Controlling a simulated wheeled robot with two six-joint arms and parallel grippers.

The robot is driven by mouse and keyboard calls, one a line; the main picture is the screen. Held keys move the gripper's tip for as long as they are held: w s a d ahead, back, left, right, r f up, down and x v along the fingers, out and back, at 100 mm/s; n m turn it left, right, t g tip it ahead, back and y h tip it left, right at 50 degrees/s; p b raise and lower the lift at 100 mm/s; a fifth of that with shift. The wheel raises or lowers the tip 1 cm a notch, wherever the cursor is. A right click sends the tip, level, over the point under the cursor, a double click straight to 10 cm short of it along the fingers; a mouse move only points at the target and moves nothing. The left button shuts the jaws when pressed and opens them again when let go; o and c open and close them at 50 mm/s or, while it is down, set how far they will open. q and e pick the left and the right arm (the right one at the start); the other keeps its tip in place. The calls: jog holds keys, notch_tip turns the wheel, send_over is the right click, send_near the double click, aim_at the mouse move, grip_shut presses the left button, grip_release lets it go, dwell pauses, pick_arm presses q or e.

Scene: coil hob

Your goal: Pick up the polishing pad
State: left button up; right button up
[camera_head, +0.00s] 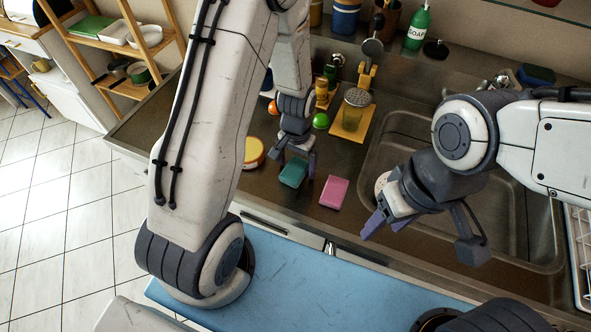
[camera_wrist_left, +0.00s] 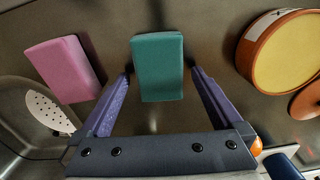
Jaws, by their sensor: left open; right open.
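A teal block-shaped pad (camera_head: 293,172) lies flat on the dark counter. A pink block (camera_head: 334,192) lies to its right. I cannot tell for certain which is the polishing pad. My left gripper (camera_head: 294,162) is open and points down over the teal pad. In the left wrist view the teal pad (camera_wrist_left: 158,68) shows between the tips of the open left gripper (camera_wrist_left: 160,82), with a gap on each side. The pink block (camera_wrist_left: 64,68) is outside the fingers there. My right gripper (camera_head: 383,230) is open and empty near the sink's front left corner.
A round yellow-topped tin (camera_head: 253,153) stands left of the teal pad. Behind are a green ball (camera_head: 321,121), a yellow board (camera_head: 352,122) and small bottles. The sink (camera_head: 400,126) is at the right. A green soap bottle (camera_head: 418,28) stands at the back.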

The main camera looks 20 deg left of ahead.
aim_at(297, 166)
pick_arm(q)
jog(key=c, duration=1.3)
jog(key=shift+r, duration=0.1)
jog(key=shift+r, duration=0.5)
notch_tip(297, 166, up, 2)
jog(key=shift+w+r+b, duration=0.1)
jog(key=shift+r+b, duration=0.15)
jog(key=shift+b, duration=0.3)
jog(key=s+d+r, duration=0.2)
jog(key=s, duration=0.1)
jog(key=s+d+r+b, duration=0.1)
jog(key=s+d+r, duration=0.1)
jog(key=s+r, duration=0.1)
jog(key=s+d+r, duration=0.2)
jog(key=s, duration=0.2)
jog(key=shift+d+r+b, duration=0.15)
jog(key=shift+b, duration=0.25)
jog(key=o, duration=0.5)
jog(key=c, duration=0.4)
